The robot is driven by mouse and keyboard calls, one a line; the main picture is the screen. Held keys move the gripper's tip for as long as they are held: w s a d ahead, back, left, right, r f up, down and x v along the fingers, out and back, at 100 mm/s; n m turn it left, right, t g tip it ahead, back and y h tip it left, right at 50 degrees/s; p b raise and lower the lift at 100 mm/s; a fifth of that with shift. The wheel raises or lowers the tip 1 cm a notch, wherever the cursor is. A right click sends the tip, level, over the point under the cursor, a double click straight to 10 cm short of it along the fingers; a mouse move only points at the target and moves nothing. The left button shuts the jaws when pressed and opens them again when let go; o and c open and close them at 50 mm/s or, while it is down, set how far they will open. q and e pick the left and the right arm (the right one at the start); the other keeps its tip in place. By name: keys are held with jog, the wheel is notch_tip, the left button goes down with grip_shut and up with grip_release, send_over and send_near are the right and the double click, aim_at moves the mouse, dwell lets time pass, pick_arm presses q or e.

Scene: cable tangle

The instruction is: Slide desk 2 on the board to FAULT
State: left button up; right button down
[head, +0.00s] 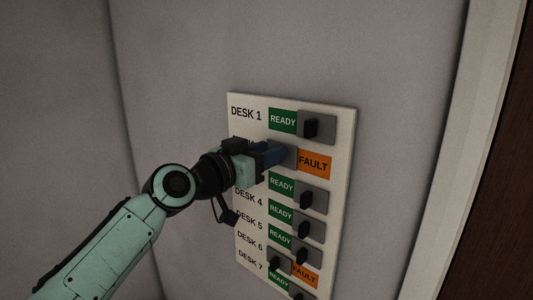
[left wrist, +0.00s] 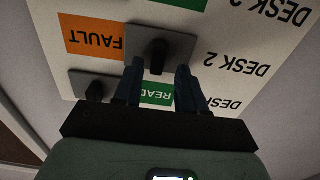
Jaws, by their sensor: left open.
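The white board (head: 343,130) hangs on the wall with rows of labelled sliders. In the desk 2 row, the orange FAULT label (head: 314,164) is uncovered on the right. The grey slider plate (head: 288,154) sits at the left of that row, partly hidden by my gripper. In the left wrist view, which is upside down, the desk 2 slider's black knob (left wrist: 157,56) stands beside the FAULT label (left wrist: 93,37). My left gripper (left wrist: 157,72) is open, its fingertips on either side of the knob or just short of it; contact cannot be told. My right gripper is not in view.
The desk 1 slider (head: 311,128) is above, with READY showing. The desk 3 slider (head: 309,197) is close below, also with READY showing. Desk 6 (head: 304,275) shows FAULT. A pale door frame (head: 440,150) is to the right; the wall left of the board is bare.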

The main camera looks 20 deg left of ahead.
pick_arm(q)
jog(key=b+v, duration=0.3)
jog(key=v, duration=1)
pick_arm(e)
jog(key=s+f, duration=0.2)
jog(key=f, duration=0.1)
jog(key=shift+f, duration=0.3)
